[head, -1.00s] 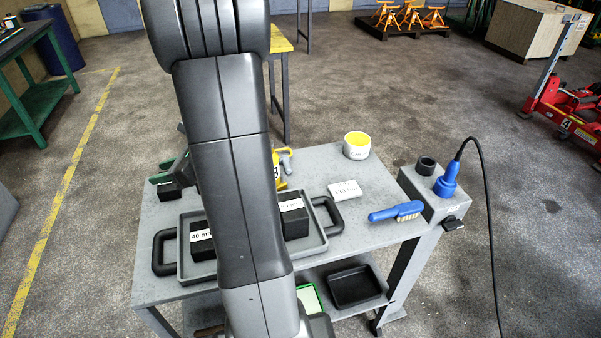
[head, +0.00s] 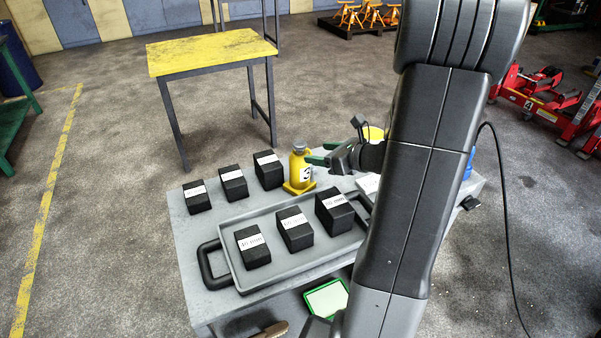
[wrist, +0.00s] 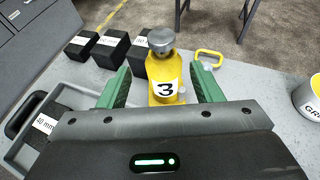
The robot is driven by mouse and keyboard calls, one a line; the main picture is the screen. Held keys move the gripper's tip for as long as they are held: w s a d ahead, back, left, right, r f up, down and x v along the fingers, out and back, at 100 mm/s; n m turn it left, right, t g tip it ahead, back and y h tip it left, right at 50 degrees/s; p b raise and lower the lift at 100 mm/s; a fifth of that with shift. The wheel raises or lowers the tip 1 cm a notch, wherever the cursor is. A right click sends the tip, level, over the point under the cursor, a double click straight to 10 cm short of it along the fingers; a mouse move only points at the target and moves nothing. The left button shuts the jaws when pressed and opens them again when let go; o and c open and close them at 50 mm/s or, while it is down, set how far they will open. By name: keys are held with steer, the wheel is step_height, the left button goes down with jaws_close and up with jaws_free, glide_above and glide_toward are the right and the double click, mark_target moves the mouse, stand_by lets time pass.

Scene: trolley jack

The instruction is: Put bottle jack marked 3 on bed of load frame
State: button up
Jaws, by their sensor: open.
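The yellow bottle jack marked 3 (head: 299,168) stands upright on the grey trolley top, near its back edge. It has a grey cap and a white label with a black 3. In the wrist view the jack (wrist: 164,75) stands between the two green fingers of my gripper (wrist: 160,88), with a gap visible on each side. My gripper (head: 318,160) is open and comes in from the right at the jack's height in the head view. I cannot tell the load frame or its bed in these frames.
Black blocks (head: 234,182) stand left of the jack, and labelled black blocks (head: 295,229) stand in a grey tray (head: 237,268) in front. A yellow-topped table (head: 212,52) stands behind. A white tub (wrist: 308,98) is to the right in the wrist view.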

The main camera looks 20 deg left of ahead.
mark_target(295, 146)
steer(key=x, duration=0.5)
steer(key=shift+w+a+f, duration=0.15)
steer(key=shift+r+p+x, duration=0.1)
steer(key=shift+p+x, duration=0.25)
steer(key=shift+x, duration=1)
steer(key=shift+r+p+x, duration=0.15)
steer(key=shift+p+x, duration=0.15)
steer(key=shift+x, duration=1.1)
steer(key=shift+w, duration=0.1)
jaws_close()
steer(key=shift+w+r, duration=0.1)
steer(key=shift+r, duration=0.15)
